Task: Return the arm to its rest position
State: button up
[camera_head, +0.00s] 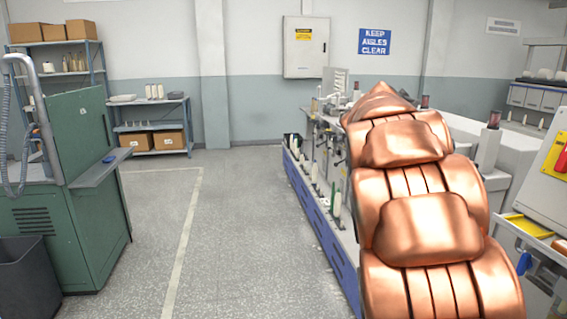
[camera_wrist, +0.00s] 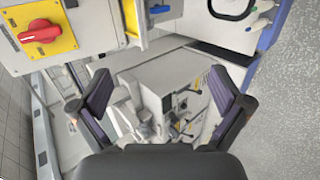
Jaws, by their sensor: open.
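My copper-coloured arm (camera_head: 428,230) rises from the lower right of the head view and stretches forward beside the long machine. Its far end is hidden behind its own links, so my gripper does not show there. In the wrist view my gripper (camera_wrist: 160,95) is open, with its two dark fingers wide apart and nothing between them. Beyond the fingers is a grey machine part (camera_wrist: 170,78) with small levers. No held object shows.
The long spinning machine (camera_head: 322,215) with a blue base stands left of and behind my arm. A control box with a red switch (camera_head: 562,160) and a yellow tray (camera_head: 527,228) are at right. A green cabinet (camera_head: 85,225) stands left. The grey aisle floor (camera_head: 235,235) between is clear.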

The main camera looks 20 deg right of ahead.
jog(key=s+a+f+n+y+p, duration=0.1)
jog(key=s+a+f+y, duration=0.2)
jog(key=a, duration=1)
jog(key=s+a+f+n+y+p, duration=0.1)
jog(key=s+a+f+y, duration=0.2)
jog(key=s+a+f, duration=0.6)
jog(key=s+a+f+t+y+p, duration=0.1)
jog(key=s+a+f, duration=0.4)
jog(key=a, duration=1.2)
jog(key=f+y+p, duration=0.1)
jog(key=y, duration=0.1)
jog(key=shift+s+a+f+n+y, duration=0.2)
jog(key=shift+s+a+n+y, duration=0.1)
jog(key=shift+s+n, duration=0.1)
jog(key=shift+d, duration=0.1)
jog(key=shift+c, duration=0.2)
